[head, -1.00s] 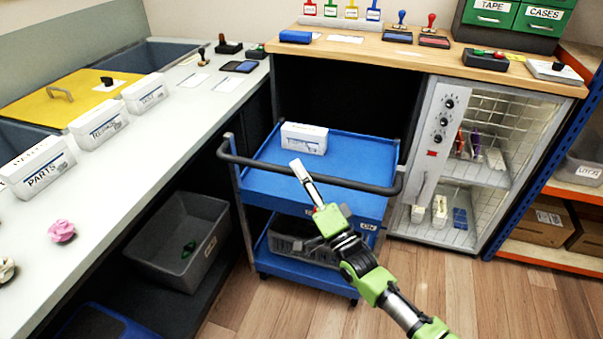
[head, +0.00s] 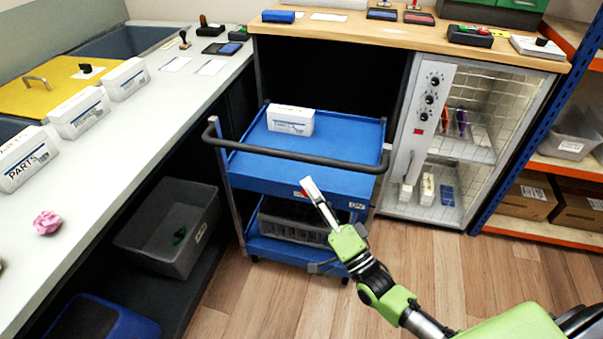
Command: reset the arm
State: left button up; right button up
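My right gripper (head: 318,202) shows in the head view, in front of the blue cart's near side. It points up and left, with the green arm behind it coming from the lower right. It is seen nearly edge-on as a narrow pale and dark bar with a small red spot. I cannot tell whether its fingers are apart or whether it holds anything. My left gripper is not in view.
The blue cart (head: 335,178) carries a white box (head: 290,120); a dark crate is below. A glass-fronted cabinet (head: 420,130) stands right of it. A grey bin (head: 170,228) sits under the left counter (head: 115,150). Wood floor (head: 440,270) is bare at front right.

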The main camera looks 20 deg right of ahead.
jog(key=shift+s+d+f, duration=0.2)
jog(key=shift+s+f, duration=0.05)
jog(key=shift+s, duration=0.35)
